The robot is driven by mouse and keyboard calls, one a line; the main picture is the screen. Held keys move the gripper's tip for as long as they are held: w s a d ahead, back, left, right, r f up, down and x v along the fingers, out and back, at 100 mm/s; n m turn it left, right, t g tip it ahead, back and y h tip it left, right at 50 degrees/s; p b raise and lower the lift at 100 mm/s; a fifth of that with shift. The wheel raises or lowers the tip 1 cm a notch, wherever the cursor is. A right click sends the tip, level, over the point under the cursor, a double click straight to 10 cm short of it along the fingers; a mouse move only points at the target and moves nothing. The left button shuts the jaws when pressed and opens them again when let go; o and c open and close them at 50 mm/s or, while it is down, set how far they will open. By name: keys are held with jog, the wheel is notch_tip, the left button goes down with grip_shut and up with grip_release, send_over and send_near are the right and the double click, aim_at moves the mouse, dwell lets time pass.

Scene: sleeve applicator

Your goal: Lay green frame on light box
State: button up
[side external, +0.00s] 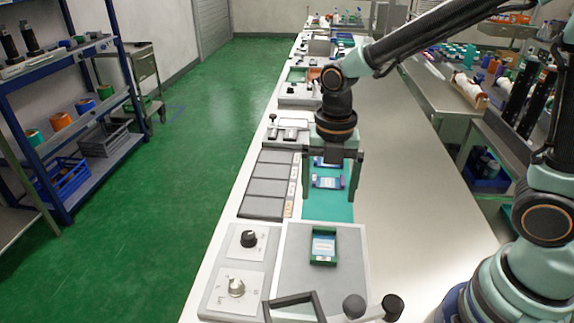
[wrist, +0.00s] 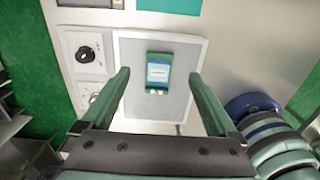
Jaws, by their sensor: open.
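The green frame (side external: 324,246) lies flat on the grey panel of what looks like the light box (side external: 295,285), near the panel's upper middle. A pale blue and white card shows inside it. In the wrist view the frame (wrist: 150,87) sits on the pale panel (wrist: 136,60), seen between my fingers. My gripper (side external: 328,196) is open and empty, its fingers pointing down. It is above the bench and apart from the frame. In the wrist view its two fingers (wrist: 158,74) stand wide on either side of the frame.
Two knobs (side external: 249,239) are left of the panel, and a dark handle (side external: 293,303) stands at its front. A teal mat (side external: 328,208) behind bears blue and purple framed pieces (side external: 327,182). Dark trays (side external: 265,187) lie left of it. The bench right of the mat is clear.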

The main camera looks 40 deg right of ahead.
jog(key=s+d+r+m+t, duration=0.2)
jog(key=d+r+m, duration=0.2)
jog(key=m, duration=0.9)
jog(key=s+d+r+m+t, duration=0.3)
jog(key=r+m, duration=0.4)
jog(key=m, duration=0.7)
jog(key=shift+d+t, duration=0.3)
jog(key=shift+d, duration=0.2)
